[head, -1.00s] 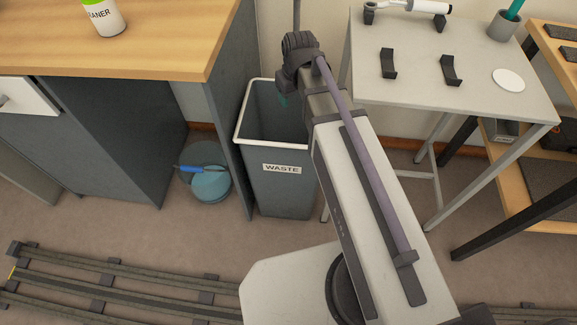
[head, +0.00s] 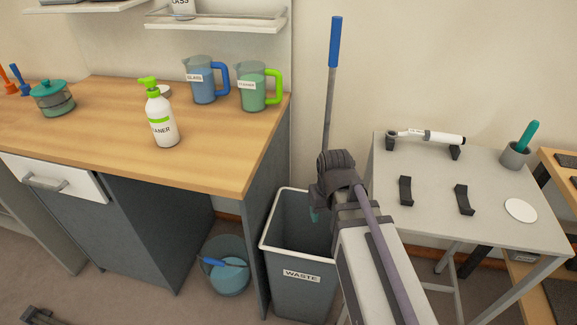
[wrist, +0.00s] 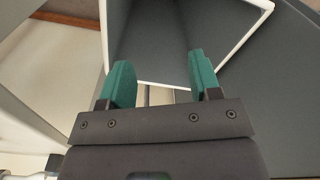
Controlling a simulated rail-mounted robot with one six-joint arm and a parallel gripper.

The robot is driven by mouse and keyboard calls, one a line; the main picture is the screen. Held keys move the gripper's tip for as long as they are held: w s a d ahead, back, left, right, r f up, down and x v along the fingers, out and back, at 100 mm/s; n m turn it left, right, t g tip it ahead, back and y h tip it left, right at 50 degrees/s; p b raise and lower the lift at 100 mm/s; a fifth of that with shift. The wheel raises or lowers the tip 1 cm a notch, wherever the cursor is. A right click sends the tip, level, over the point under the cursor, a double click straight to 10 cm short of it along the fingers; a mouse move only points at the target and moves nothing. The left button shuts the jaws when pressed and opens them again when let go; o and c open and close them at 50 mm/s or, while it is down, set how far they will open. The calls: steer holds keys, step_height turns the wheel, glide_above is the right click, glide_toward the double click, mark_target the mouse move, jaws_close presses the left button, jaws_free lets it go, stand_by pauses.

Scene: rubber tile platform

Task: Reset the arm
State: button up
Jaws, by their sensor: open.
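In the head view only a bit of a teal finger shows at the bin's opening; the rest is hidden by the wrist. The bin's pale rim (wrist: 254,40) and dark inside lie beyond the fingertips in the wrist view.
Left is a wooden counter (head: 215,150) with a cleaner bottle (head: 160,115), a blue jug (head: 204,82) and a green jug (head: 252,88). Right is a grey table (head: 430,190) with a white handheld tool (head: 430,136). A blue-handled pole (head: 334,45) stands behind the bin. A bucket (head: 226,270) is under the counter.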

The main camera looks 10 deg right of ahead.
steer(key=s+r+p, duration=0.2)
steer(key=r+p, duration=0.7)
steer(key=s+r+m+p, duration=0.1)
steer(key=s+r+p, duration=0.1)
steer(key=r+p, duration=0.7)
steer(key=shift+s+r+g, duration=0.25)
steer(key=shift+r+g, duration=0.05)
